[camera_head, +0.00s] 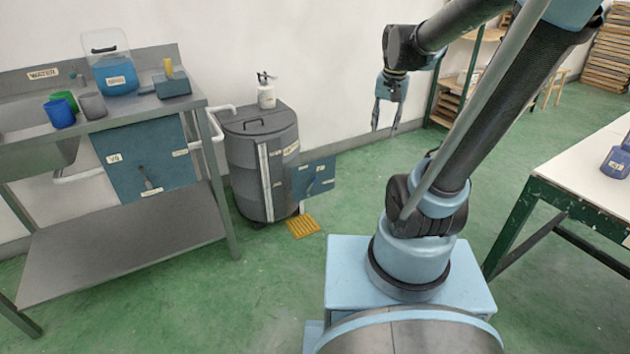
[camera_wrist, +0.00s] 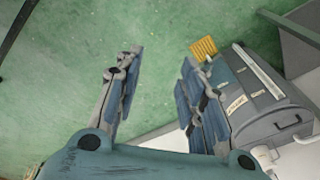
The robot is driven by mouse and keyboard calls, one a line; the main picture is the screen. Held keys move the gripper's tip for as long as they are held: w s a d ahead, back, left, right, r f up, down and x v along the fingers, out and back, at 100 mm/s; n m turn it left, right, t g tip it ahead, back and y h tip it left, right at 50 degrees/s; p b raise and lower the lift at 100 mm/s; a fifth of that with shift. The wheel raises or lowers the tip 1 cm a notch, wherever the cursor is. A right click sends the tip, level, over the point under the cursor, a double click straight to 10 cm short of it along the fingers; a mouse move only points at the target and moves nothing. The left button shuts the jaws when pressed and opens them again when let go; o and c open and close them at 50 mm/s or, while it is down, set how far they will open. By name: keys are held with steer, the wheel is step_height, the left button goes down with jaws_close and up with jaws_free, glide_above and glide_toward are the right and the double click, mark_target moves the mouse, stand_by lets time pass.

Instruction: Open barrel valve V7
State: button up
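The dark grey barrel (camera_head: 262,160) stands upright on the floor by the wall. A blue panel (camera_head: 325,172) with a small lever handle (camera_head: 311,184) and pale labels sticks out from its right side; the label is too small to read. The barrel also shows at the right of the wrist view (camera_wrist: 268,112), where the lever cannot be made out, perhaps hidden by a finger. My gripper (camera_head: 385,127) is open and empty, in the air to the right of the panel and apart from it. Its spread fingers show in the wrist view (camera_wrist: 162,58).
A steel sink bench (camera_head: 130,232) stands left of the barrel, with cups, a blue container (camera_head: 118,78) and another blue valve panel (camera_head: 135,178). A white spray bottle (camera_head: 266,92) is on the barrel lid. A yellow grate (camera_head: 303,226) lies on the otherwise clear green floor.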

steer(key=w+a+f+m, duration=0.1)
steer(key=w+a, duration=0.2)
steer(key=w, duration=0.4)
steer(key=w+a+f+m, duration=0.1)
steer(key=w+a, duration=0.1)
steer(key=w, duration=0.5)
steer(key=m+g, duration=0.2)
steer(key=m, duration=0.4)
glide_above(315, 177)
step_height(315, 177, down, 29)
step_height(315, 177, down, 17)
steer(key=shift+a+r, duration=0.1)
steer(key=shift+r, duration=0.1)
steer(key=shift+c, duration=0.3)
jaws_close()
